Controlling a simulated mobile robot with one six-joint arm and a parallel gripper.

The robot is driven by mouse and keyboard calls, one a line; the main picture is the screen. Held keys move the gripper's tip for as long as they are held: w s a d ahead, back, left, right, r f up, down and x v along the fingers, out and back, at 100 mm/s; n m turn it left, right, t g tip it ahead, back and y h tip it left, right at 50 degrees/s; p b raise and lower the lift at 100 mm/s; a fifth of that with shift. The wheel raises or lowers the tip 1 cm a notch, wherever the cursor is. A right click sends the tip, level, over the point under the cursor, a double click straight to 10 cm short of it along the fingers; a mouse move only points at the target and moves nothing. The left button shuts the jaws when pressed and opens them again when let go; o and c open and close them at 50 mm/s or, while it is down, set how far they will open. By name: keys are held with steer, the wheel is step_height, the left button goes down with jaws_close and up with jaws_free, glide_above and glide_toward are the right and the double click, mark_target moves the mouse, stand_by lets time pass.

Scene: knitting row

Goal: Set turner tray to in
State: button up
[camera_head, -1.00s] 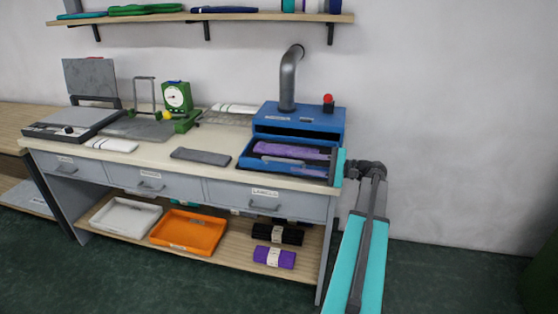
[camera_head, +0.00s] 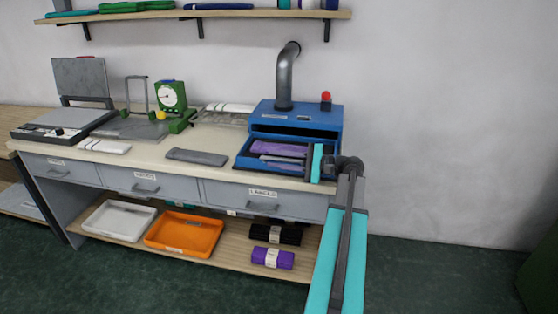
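The turner is a blue box (camera_head: 290,119) with a grey pipe and a red knob, at the right end of the bench. Its blue tray (camera_head: 243,160) is out at the front, with a purple knit piece (camera_head: 278,147) lying in it. My gripper (camera_head: 300,162) is at the right front of the tray, its teal and dark body covering the tray's right end. I cannot tell whether it touches the tray. Its fingers are too small and edge-on to show whether they are open or shut.
A flat grey piece (camera_head: 197,157) lies on the bench left of the tray. A green dial device (camera_head: 171,102) and a grey press (camera_head: 68,118) stand further left. White (camera_head: 118,238) and orange (camera_head: 184,250) trays sit on the lower shelf. A wall shelf (camera_head: 230,15) hangs above.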

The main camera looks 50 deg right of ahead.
steer(key=shift+d, duration=0.1)
jaws_close()
steer(key=shift+s, duration=0.1)
steer(key=shift+d, duration=0.1)
